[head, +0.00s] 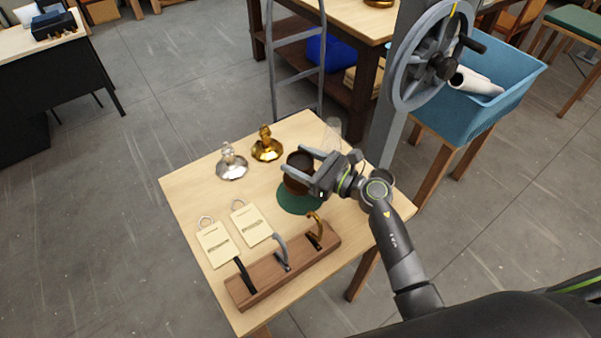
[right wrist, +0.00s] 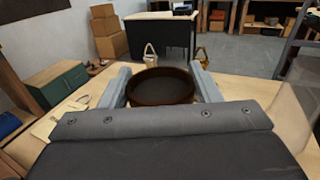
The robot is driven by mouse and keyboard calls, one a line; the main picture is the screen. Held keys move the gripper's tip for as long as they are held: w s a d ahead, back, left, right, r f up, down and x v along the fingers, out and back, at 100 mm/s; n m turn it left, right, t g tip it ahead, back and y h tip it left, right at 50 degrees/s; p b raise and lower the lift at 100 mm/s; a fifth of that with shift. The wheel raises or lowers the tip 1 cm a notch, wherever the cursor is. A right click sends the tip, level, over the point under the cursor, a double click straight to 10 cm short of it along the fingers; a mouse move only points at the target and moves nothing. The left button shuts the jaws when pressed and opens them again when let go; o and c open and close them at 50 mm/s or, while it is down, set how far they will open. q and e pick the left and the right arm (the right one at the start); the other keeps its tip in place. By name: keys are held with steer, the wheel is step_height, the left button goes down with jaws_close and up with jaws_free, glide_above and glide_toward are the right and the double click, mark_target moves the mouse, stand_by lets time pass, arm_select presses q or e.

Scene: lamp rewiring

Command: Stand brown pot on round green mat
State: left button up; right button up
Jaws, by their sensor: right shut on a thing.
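The brown pot (head: 297,172) is upright between the fingers of my right gripper (head: 303,166), which is shut on it. In the right wrist view, the pot's round rim and dark inside (right wrist: 160,87) show between the two grey fingers. The round green mat (head: 297,201) lies on the small wooden table, below the pot in the head view. The gripper and pot cover its far part. I cannot tell whether the pot touches the mat. My left gripper is not in view.
The table (head: 205,167) also holds a silver lamp part (head: 231,163), a gold one (head: 267,148), two cream tags (head: 217,244) and a wooden rack with hooks (head: 285,268) close to the mat. A clear glass-like object (head: 333,130) stands at the back. A blue bin (head: 490,105) stands right.

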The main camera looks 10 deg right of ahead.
steer(key=shift+f, duration=0.4)
step_height(320, 180, down, 2)
steer(key=shift+f, duration=0.55)
steer(key=o, duration=1.1)
steer(key=shift+f+b, duration=0.2)
steer(key=shift+b, duration=0.15)
steer(key=o, duration=0.4)
steer(key=shift+o, duration=0.2)
steer(key=shift+r, duration=0.1)
